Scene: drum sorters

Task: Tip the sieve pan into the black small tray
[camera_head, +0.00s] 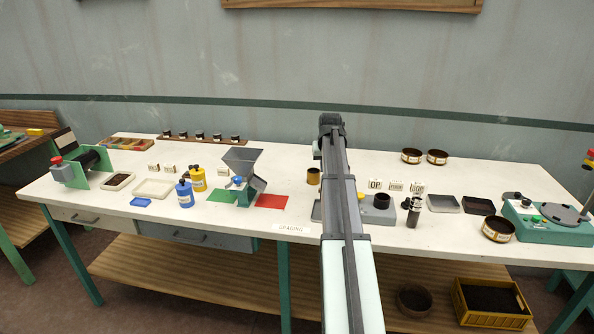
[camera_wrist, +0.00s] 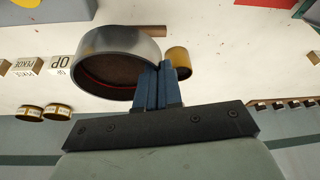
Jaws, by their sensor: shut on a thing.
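In the wrist view, the fingers of my gripper (camera_wrist: 152,88) are closed on the edge of a round metal pan (camera_wrist: 122,45), which I take to be the sieve pan. The pan has a silvery wall and a brown inner face with a red line along its edge. Whether anything lies in it I cannot tell. In the head view my arm hides the pan and the fingertips. The black small tray (camera_head: 478,206) lies on the right part of the white table, to the right of my arm.
A grey tray (camera_head: 443,204) lies just left of the black one. A brown round pan (camera_head: 498,229) and a green machine (camera_head: 548,226) stand to its right. Label blocks (camera_head: 395,186) and two round pans (camera_head: 424,156) stand behind. An amber cup (camera_head: 313,176) is beside my arm.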

